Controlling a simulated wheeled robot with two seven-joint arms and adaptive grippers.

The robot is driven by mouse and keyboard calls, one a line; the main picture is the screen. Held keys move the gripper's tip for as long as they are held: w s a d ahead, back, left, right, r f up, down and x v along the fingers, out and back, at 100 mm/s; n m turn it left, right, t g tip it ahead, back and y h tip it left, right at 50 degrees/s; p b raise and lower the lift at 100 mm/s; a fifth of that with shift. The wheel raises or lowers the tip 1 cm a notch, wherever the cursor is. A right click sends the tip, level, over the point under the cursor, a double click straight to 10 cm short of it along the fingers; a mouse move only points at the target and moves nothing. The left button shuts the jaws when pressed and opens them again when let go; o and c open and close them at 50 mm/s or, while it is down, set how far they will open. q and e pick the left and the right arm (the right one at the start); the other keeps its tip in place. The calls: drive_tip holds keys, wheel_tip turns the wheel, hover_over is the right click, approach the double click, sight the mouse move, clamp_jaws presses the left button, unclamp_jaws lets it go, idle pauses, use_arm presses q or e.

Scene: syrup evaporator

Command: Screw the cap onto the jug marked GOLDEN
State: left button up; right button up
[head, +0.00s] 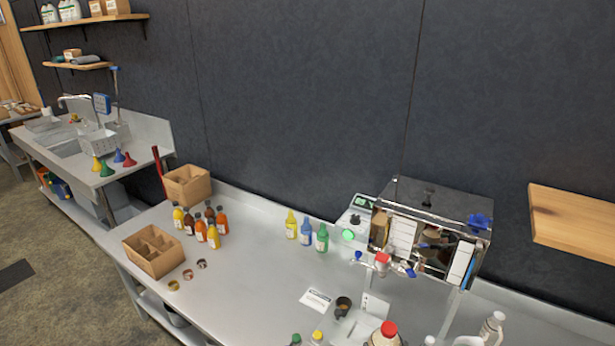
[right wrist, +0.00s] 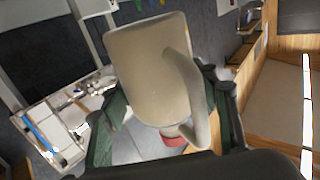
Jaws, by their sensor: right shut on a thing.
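In the right wrist view a cream jug (right wrist: 148,70) with a loop handle fills the middle, with a red cap (right wrist: 176,137) at its lower end in the picture. My right gripper (right wrist: 160,98) has its dark green fingers on both sides of this jug and is shut on it. In the head view a jug with a red cap (head: 388,328) is cut off at the bottom edge. I cannot tell if it is the same jug. White jugs (head: 490,329) show at the lower right. No GOLDEN marking is legible. My left gripper is not in view.
The steel bench holds a shiny evaporator (head: 430,215), several small syrup bottles (head: 201,231), a cardboard divider box (head: 153,250), a dark cup (head: 343,305) and a white card (head: 315,300). Green and yellow caps (head: 317,335) show at the bottom edge. The bench's middle is clear.

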drive_tip(key=s+r+m+h+p, duration=0.1)
drive_tip(key=s+m+h, duration=0.2)
drive_tip(key=s, duration=0.4)
drive_tip(key=shift+r+t+h, duration=0.2)
drive_tip(key=shift+t+h, duration=0.1)
drive_tip(key=shift+h, duration=0.5)
drive_tip(key=w+a+f+n+g+y, duration=0.1)
drive_tip(key=a+f+n+g+y, duration=0.1)
drive_tip(key=a+n+y, duration=0.2)
drive_tip(key=w+a+f+n+g+y, duration=0.1)
drive_tip(key=a+f+n+g+y, duration=0.1)
drive_tip(key=a+n+y, duration=0.2)
drive_tip(key=a+y, duration=0.3)
drive_tip(key=a, duration=0.4)
drive_tip(key=shift+w+a+f+y, duration=0.15)
drive_tip(key=shift+a+f+y, duration=0.1)
drive_tip(key=shift+a+y, duration=0.05)
